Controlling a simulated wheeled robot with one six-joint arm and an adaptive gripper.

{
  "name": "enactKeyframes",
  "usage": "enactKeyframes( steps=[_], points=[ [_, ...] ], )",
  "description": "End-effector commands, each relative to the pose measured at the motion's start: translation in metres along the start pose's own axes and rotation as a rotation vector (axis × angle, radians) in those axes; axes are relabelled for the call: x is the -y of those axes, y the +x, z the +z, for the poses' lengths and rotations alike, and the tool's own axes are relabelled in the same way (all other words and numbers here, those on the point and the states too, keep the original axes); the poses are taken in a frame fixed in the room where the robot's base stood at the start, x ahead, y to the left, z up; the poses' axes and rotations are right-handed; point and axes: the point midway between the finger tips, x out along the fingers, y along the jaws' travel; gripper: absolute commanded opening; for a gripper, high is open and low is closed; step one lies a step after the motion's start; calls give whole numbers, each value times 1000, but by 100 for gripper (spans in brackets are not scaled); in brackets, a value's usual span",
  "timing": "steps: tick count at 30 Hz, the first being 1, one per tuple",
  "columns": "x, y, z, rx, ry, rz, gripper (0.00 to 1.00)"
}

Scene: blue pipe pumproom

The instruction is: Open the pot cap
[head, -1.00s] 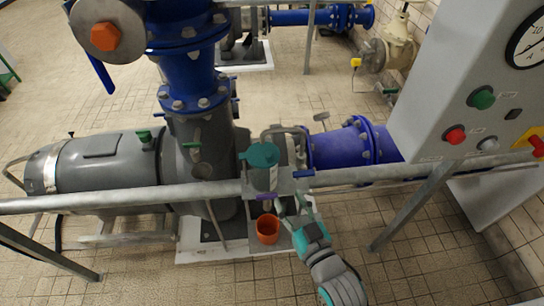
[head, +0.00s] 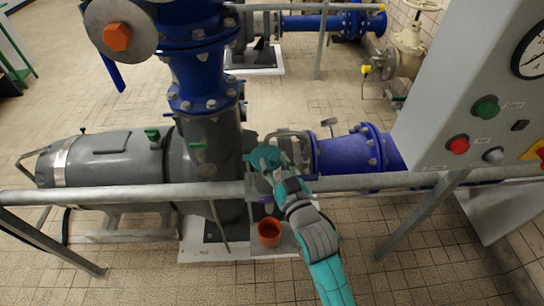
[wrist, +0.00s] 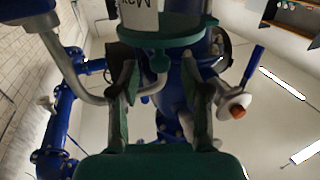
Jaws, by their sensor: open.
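The teal pot cap (head: 264,155) shows in the head view behind the grey rail, left of the blue pipe. My gripper (head: 275,172) reaches up to it from the lower right and hides most of the pot below. In the wrist view the cap (wrist: 168,35) is a dark green disc with a small knob, at the top centre, against a pale labelled body. My gripper (wrist: 160,82) is open there, with one finger on each side of the middle. The knob lies between or just beyond the fingertips; contact cannot be told.
A grey rail (head: 130,194) crosses in front of the pump (head: 110,160). An orange cup (head: 269,232) stands on the pale plinth below. A purple item (head: 264,199) sits by the rail. A grey control panel (head: 470,110) stands at the right.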

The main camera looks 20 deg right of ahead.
Motion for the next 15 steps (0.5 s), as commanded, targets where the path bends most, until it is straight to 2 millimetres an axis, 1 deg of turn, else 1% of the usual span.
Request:
enactKeyframes(
  steps=[1, 6, 15],
  points=[
    [0, 7, -1, -2, 0, 0, 47],
    [0, 20, 0, -1, 0, 0, 47],
    [0, 25, 0, 1, 0, 0, 47]
  ],
)
